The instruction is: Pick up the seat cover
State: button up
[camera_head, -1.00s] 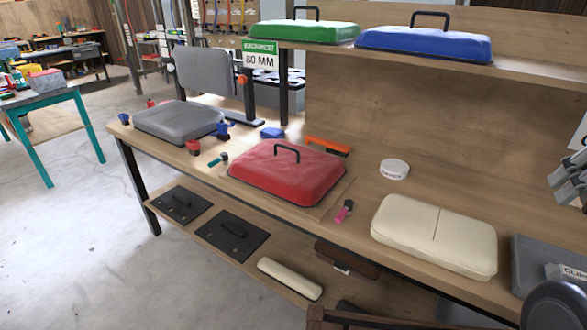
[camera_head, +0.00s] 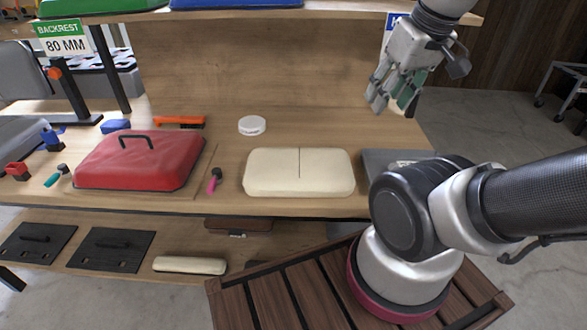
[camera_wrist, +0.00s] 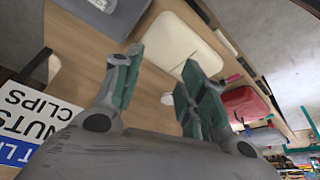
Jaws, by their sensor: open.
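A cream padded cover (camera_head: 299,172) with a centre seam lies flat on the bench, and it also shows in the wrist view (camera_wrist: 178,42). A red cover with a black handle (camera_head: 140,160) lies further left, also in the wrist view (camera_wrist: 243,105). The pictures do not show which one is called the seat cover. My gripper (camera_head: 391,98) is open and empty, raised above the right end of the bench and apart from both covers. Its two spread fingers show in the wrist view (camera_wrist: 160,68).
A white round disc (camera_head: 252,125) and a pink-handled tool (camera_head: 215,181) lie near the cream cover. A grey tray (camera_head: 385,160) is close on its right. An upper shelf with a green cover (camera_head: 100,6) and a blue cover (camera_head: 236,3) overhangs the back. A slatted wooden surface (camera_head: 300,295) is in front.

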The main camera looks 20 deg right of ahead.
aim_at(141, 160)
jog(key=i+j+u, duration=0.1)
jog(key=j, duration=0.3)
jog(key=i+j+u, duration=0.15)
jog(key=j, duration=0.25)
jog(key=i+j+u, duration=0.1)
jog(key=i+j, duration=0.2)
